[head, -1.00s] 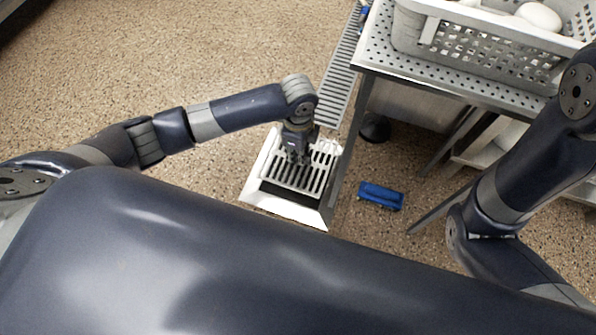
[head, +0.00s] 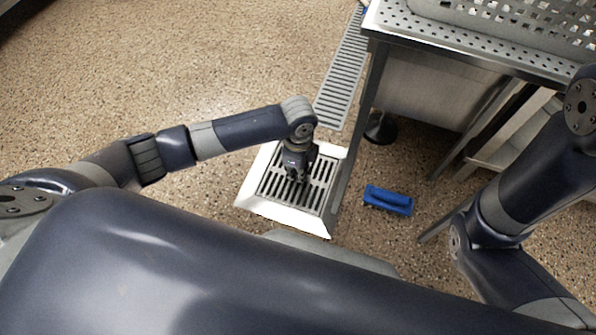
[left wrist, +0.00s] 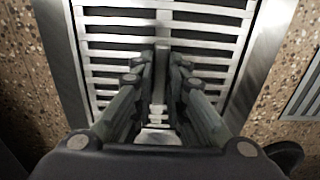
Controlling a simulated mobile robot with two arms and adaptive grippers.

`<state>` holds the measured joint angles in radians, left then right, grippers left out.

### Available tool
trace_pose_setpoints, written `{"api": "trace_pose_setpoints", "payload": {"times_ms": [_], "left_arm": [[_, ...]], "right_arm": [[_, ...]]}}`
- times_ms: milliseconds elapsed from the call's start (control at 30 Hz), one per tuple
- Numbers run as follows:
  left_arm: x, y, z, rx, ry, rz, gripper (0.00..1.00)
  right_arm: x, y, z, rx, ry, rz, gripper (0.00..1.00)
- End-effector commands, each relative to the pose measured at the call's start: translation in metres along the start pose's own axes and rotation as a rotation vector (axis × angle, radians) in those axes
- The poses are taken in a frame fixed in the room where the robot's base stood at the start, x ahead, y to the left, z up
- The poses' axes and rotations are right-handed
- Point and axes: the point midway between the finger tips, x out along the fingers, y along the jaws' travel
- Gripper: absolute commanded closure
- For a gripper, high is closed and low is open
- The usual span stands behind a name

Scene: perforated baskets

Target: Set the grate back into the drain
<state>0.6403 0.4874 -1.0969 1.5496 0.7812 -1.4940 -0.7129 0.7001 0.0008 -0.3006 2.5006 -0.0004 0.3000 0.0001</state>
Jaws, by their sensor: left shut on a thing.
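The slotted metal grate (head: 312,194) lies within the square pale metal drain frame (head: 287,211) in the floor. It looks about level with the frame, though I cannot tell whether it is fully seated. My left gripper (head: 297,176) points down at the middle of the grate. In the left wrist view the fingers (left wrist: 160,75) are shut on a bar of the grate (left wrist: 205,47), with the frame's rim (left wrist: 265,50) to the right. The gripper hides part of the grate. My right gripper is out of view; only its arm shows at the right.
A perforated steel table (head: 440,42) with a basket (head: 530,22) stands at the upper right, one leg close to the drain's right side. A blue brush-like object (head: 388,199) lies on the floor to the right. A long slotted channel (head: 343,85) runs behind. Floor at left is clear.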

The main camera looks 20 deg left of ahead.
Motion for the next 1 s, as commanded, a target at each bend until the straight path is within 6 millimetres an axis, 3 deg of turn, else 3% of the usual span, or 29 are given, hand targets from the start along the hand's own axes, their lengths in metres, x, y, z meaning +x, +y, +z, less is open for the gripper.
{"api": "trace_pose_setpoints", "payload": {"times_ms": [233, 267, 333, 767, 1000], "left_arm": [[0.000, -0.001, -0.001, 0.000, 0.001, -0.001, 1.00], [0.001, 0.000, 0.000, 0.000, 0.000, 0.000, 0.82], [0.001, 0.000, 0.000, 0.000, 0.000, 0.000, 0.67], [-0.001, 0.000, 0.000, 0.000, 0.000, -0.001, 0.67], [-0.024, 0.000, 0.000, 0.001, 0.000, -0.001, 0.67]], "right_arm": [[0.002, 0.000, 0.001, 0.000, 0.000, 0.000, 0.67], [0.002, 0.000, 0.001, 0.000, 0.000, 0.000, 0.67], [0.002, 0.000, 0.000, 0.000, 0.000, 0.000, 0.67], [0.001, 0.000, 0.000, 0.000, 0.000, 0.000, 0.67], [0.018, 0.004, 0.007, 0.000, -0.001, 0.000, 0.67]]}}
